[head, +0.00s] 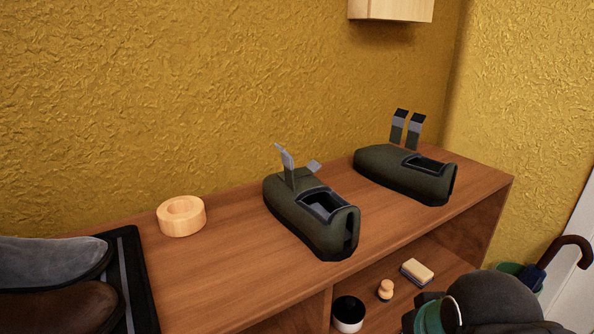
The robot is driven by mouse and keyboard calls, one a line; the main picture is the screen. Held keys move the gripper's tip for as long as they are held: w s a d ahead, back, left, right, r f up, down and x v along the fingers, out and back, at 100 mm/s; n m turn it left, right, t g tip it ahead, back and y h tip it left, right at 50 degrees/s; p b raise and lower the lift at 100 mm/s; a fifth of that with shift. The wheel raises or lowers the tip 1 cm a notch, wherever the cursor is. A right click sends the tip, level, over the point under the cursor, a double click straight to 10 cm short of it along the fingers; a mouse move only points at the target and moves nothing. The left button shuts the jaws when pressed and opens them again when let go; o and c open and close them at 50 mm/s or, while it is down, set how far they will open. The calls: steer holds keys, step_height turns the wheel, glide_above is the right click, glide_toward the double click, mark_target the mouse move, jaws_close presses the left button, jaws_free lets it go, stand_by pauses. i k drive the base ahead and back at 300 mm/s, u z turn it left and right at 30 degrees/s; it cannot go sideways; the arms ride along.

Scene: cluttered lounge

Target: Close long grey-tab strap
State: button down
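Two dark olive shoes stand on the wooden bench top. The left shoe (318,226) has a taller grey-tipped strap (287,163) standing up and open. Beside it a grey tab (314,167) sticks out lower, tilted to the right. The right shoe (403,174) has two straps standing up side by side, a left one (398,127) and a right one (415,132), both with grey patches and black ends. I cannot tell from here which strap is the long one the task names. My gripper is not in view.
A round wooden ring (181,216) lies left of the shoes. A black tray (140,290) with grey and brown footwear is at far left. The shelf below holds a dark cup (348,314), a wooden knob (385,290) and a brush (416,272). A wall box (390,9) hangs above.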

mark_target(287, 160)
steer(key=z, duration=1.65)
steer(key=k, duration=1.1)
steer(key=u, duration=1.6)
